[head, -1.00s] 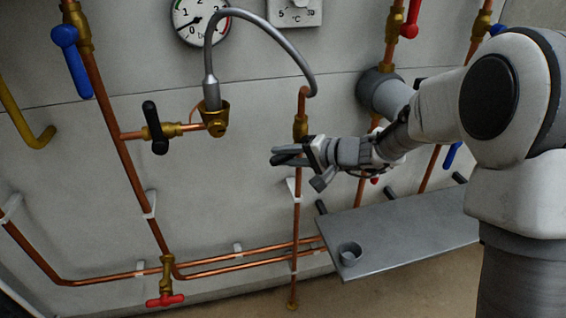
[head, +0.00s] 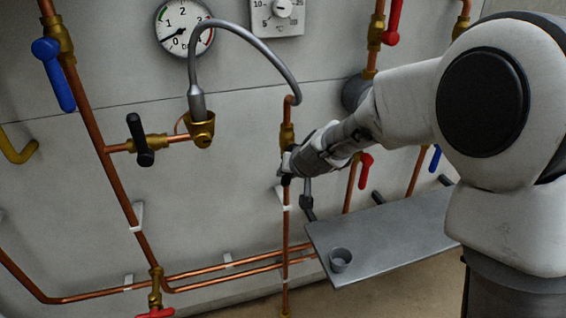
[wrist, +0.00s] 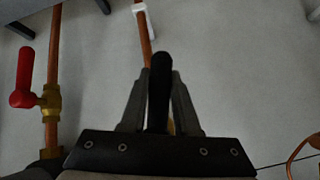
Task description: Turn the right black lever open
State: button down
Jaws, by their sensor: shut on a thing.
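The right black lever (wrist: 160,88) shows in the wrist view between the two grey fingers of my gripper (wrist: 158,78), which are shut on it. A small piece of brass shows behind it, and a copper pipe runs beyond. In the head view my gripper (head: 286,172) is at the middle vertical copper pipe, just below its brass fitting (head: 287,137). There my gripper mostly hides the lever, so I cannot tell its angle. The left black lever (head: 139,139) stands near upright, slightly tilted, on a brass valve farther left.
A grey shelf (head: 390,235) with a small grey cup (head: 340,260) juts out below my arm. A red lever (head: 365,170) is right of my gripper and also shows in the wrist view (wrist: 22,80). A grey hose (head: 265,38) arches above.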

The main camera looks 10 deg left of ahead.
jog(key=shift+w+d+r+n+t+h+p, duration=0.2)
jog(key=shift+d+n+t+h+p, duration=0.4)
jog(key=shift+p, duration=1.45)
jog(key=shift+w+f+h+p, duration=0.25)
jog(key=shift+h+p, duration=0.15)
jog(key=shift+p, duration=0.45)
jog(key=shift+d+f, duration=0.1)
jog(key=c, duration=0.7)
grip_release()
jog(key=shift+o, duration=0.2)
jog(key=p+v, duration=0.7)
jog(key=v, duration=1)
jog(key=shift+s+p, duration=0.25)
jog(key=shift+p, duration=0.15)
